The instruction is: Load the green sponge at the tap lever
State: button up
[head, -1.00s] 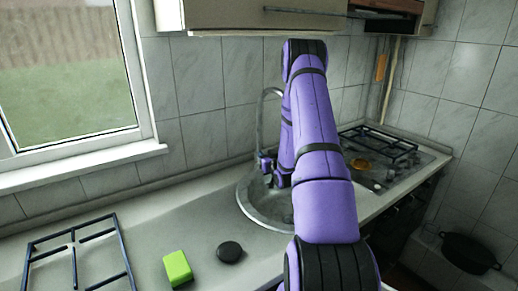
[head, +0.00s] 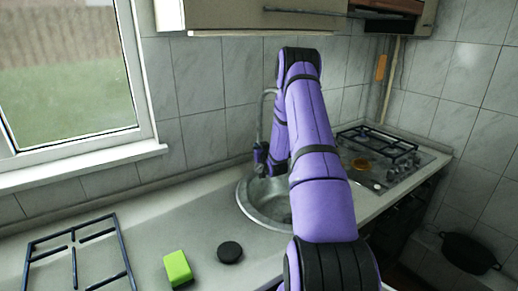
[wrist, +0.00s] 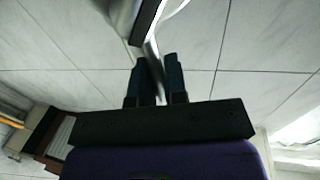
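The green sponge (head: 178,268) lies on the counter at the front left, well apart from my gripper. My gripper (head: 261,160) is at the tap (head: 262,115), low at its left side, partly hidden by my arm. In the wrist view, my gripper's two dark fingers (wrist: 156,78) stand a small gap apart. A thin grey metal part of the tap (wrist: 151,55), perhaps its lever, reaches down toward and into that gap. I cannot tell whether it touches either finger. No sponge is in the fingers.
The round sink (head: 247,200) lies below my arm. A black disc (head: 229,252) sits beside the sponge. A dark rack (head: 74,262) lies at the left, a gas hob (head: 385,150) at the right. A wall cupboard (head: 240,14) hangs above.

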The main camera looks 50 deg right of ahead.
grip_shut()
jog(key=shift+s+a, duration=0.1)
jog(key=shift+s+a+n+t+h, duration=0.25)
jog(key=shift+a+n+t+h, duration=0.05)
jog(key=shift+t, duration=0.2)
jog(key=o, duration=0.5)
grip_release()
jog(key=v, duration=1.1)
jog(key=shift+f, duration=0.1)
